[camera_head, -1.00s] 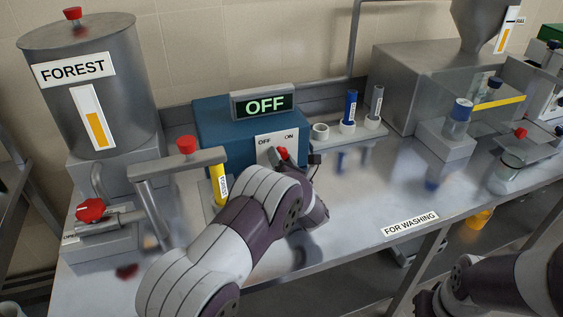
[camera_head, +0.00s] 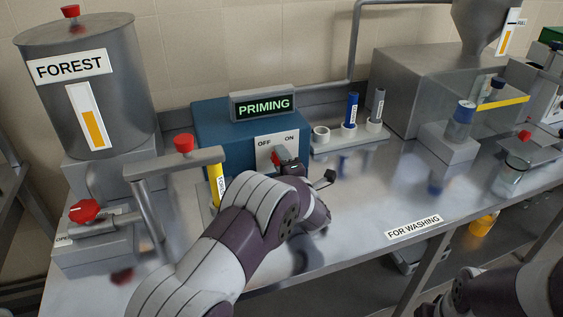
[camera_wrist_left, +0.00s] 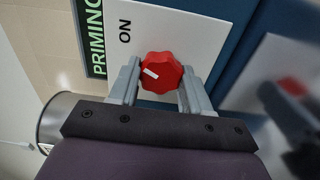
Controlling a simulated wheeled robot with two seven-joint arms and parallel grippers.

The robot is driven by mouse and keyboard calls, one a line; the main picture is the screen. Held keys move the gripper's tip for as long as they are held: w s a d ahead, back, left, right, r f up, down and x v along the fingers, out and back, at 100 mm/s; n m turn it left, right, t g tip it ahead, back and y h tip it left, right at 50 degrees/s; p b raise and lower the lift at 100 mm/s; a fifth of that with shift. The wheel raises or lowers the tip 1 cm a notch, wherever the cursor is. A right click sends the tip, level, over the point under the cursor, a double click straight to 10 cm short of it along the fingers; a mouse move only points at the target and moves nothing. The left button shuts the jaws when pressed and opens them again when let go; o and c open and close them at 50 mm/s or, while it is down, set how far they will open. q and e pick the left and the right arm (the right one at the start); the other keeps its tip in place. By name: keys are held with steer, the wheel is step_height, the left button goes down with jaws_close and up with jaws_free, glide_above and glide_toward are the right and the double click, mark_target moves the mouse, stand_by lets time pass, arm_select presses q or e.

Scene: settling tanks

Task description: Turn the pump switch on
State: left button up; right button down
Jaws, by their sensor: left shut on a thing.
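The pump's blue box (camera_head: 218,133) stands at the back of the steel bench. Its display (camera_head: 263,104) reads PRIMING in green. Below it is a white plate (camera_head: 289,147) marked OFF and ON with a red switch knob (camera_head: 277,157). My left gripper (camera_head: 281,161) is shut on the knob; my wrist partly hides it in the head view. In the left wrist view the red knob (camera_wrist_left: 162,72) sits between both fingers, its white mark on the left side and the ON label above left. My right arm shows at the lower right; its fingers are unclear.
A FOREST tank (camera_head: 87,90) and a red-handled valve (camera_head: 84,211) stand left. A yellow tube (camera_head: 216,181) is close beside my left arm. A rack (camera_head: 350,137) with blue and grey tubes stands right of the box. The bench front near FOR WASHING (camera_head: 414,226) is clear.

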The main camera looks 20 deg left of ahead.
arm_select(q)
steer(key=shift+m, duration=0.8)
steer(key=shift+f, duration=0.1)
steer(key=o, duration=1.1)
steer(key=shift+c, duration=0.2)
steer(key=v, duration=1.2)
steer(key=shift+s+d+b, duration=0.2)
steer(key=shift+s+b, duration=0.1)
steer(key=shift+b, duration=0.1)
steer(key=shift+w+m, duration=0.1)
steer(key=shift+m, duration=0.2)
